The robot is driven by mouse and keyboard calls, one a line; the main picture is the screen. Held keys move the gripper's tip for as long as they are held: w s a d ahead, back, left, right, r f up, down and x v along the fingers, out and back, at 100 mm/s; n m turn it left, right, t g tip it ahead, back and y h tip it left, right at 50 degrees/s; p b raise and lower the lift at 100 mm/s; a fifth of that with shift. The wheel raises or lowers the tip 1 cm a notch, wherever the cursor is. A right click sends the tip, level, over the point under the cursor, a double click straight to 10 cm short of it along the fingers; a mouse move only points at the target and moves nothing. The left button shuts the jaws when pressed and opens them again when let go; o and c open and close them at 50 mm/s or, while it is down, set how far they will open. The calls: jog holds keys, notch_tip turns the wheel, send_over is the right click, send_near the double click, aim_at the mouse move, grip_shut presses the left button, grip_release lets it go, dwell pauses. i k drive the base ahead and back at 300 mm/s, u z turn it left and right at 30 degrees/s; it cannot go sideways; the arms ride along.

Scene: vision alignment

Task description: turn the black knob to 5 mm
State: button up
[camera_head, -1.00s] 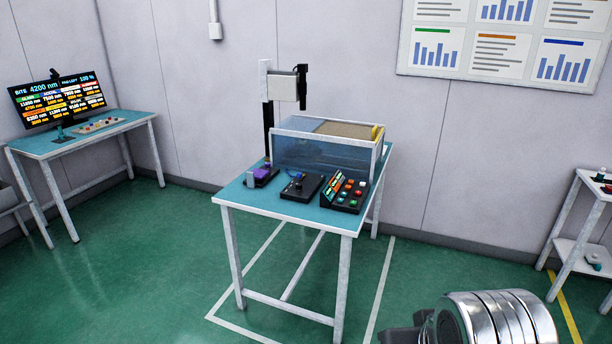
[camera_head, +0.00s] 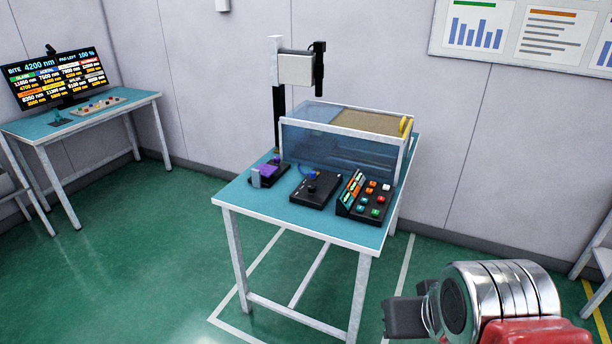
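A small black knob (camera_head: 312,187) seems to stand on a flat black box (camera_head: 318,192) on the teal-topped table (camera_head: 250,212); its markings are too small to read. My gripper (camera_head: 398,318) shows at the lower right, in front of the table and well apart from the box. Only part of its dark end shows beside my silver wrist, so I cannot tell whether it is open or shut.
A button panel (camera_head: 366,197) stands right of the box, a purple-topped device (camera_head: 268,172) left of it. Behind them are a clear-walled tank (camera_head: 335,150) and a camera post (camera_head: 279,115). A screen (camera_head: 62,82) stands on a left table. Green floor (camera_head: 130,250) lies clear between.

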aim_at(311, 189)
jog(key=u, duration=0.25)
jog(key=i, duration=0.8)
jog(key=u, duration=1.05)
jog(key=i, duration=0.95)
jog(key=u, duration=0.6)
